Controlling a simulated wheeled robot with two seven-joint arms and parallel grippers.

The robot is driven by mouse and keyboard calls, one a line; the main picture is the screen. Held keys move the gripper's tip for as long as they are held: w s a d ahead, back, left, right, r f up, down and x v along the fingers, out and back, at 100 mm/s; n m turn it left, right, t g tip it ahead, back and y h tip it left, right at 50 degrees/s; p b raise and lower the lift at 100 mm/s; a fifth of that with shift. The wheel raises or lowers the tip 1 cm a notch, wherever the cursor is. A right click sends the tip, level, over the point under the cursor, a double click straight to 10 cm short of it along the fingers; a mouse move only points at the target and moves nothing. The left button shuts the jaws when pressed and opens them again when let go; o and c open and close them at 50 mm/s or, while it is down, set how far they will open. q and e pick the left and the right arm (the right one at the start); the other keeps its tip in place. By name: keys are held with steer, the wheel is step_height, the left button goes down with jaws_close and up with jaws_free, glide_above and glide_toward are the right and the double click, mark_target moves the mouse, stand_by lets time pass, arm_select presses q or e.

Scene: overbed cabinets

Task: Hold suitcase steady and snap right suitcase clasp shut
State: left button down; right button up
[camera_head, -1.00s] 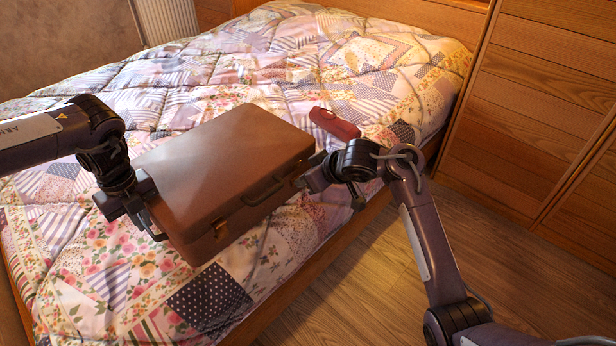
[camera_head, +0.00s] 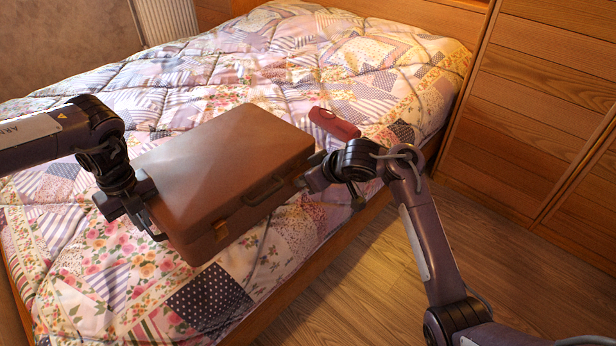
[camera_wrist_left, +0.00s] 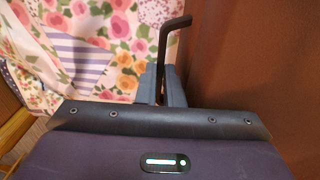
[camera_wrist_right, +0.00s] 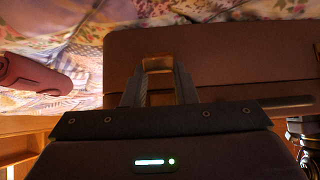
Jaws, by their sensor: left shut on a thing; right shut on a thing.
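The brown suitcase (camera_head: 225,165) lies flat on the bed with its lid down; it also shows in the right wrist view (camera_wrist_right: 225,50). My left gripper (camera_head: 143,213) is at its left end, shut on a dark bent side handle (camera_wrist_left: 172,35) beside the suitcase wall. My right gripper (camera_head: 304,183) is at the right part of the front side. In the right wrist view its fingers (camera_wrist_right: 158,88) are shut on the brass right clasp (camera_wrist_right: 158,64). The arm hides this clasp in the head view, and I cannot tell whether it is latched.
The left brass clasp (camera_head: 221,229) and the carrying handle (camera_head: 265,190) are on the suitcase front. A rolled red item (camera_head: 334,124) lies on the patchwork quilt (camera_head: 225,80) behind my right gripper. Wooden cabinets (camera_head: 530,100) stand at the right; the floor (camera_head: 350,290) in front is clear.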

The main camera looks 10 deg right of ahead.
steer(key=o, duration=1)
steer(key=shift+v, duration=6)
